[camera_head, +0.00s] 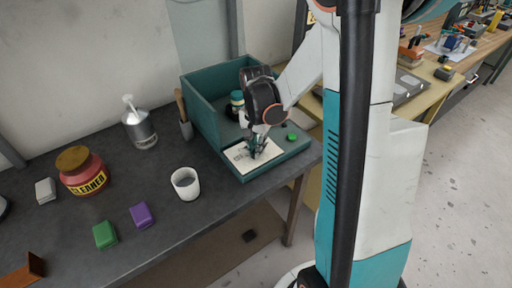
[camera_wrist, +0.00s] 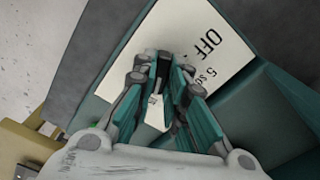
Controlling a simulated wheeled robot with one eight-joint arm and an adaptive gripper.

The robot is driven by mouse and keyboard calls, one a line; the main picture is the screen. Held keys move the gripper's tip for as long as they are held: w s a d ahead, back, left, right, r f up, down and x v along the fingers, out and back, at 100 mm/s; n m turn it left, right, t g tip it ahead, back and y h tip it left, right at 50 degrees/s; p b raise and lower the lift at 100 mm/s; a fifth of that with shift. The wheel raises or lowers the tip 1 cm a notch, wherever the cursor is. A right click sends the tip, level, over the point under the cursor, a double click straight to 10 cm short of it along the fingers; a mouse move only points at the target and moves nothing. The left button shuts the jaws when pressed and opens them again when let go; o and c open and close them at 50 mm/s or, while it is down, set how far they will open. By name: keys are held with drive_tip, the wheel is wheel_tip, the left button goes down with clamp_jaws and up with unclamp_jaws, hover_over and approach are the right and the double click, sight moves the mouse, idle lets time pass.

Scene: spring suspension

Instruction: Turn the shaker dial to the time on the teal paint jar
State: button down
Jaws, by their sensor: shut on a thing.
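The teal shaker box (camera_head: 202,98) stands at the right end of the dark bench. Its white dial plate (camera_head: 238,158) lies on the low front part. In the wrist view the plate (camera_wrist: 200,42) shows "OFF" and a partly covered "5 s" marking; other markings are hidden. My gripper (camera_head: 258,150) reaches down onto the plate.
A green button (camera_head: 291,137) sits right of the plate.

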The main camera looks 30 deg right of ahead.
drive_tip(key=shift+m, duration=0.4)
drive_tip(key=c, duration=1.6)
unclamp_jaws()
drive_tip(key=shift+c, duration=0.2)
wheel_tip(320, 180, up, 12)
drive_tip(key=shift+a, duration=0.1)
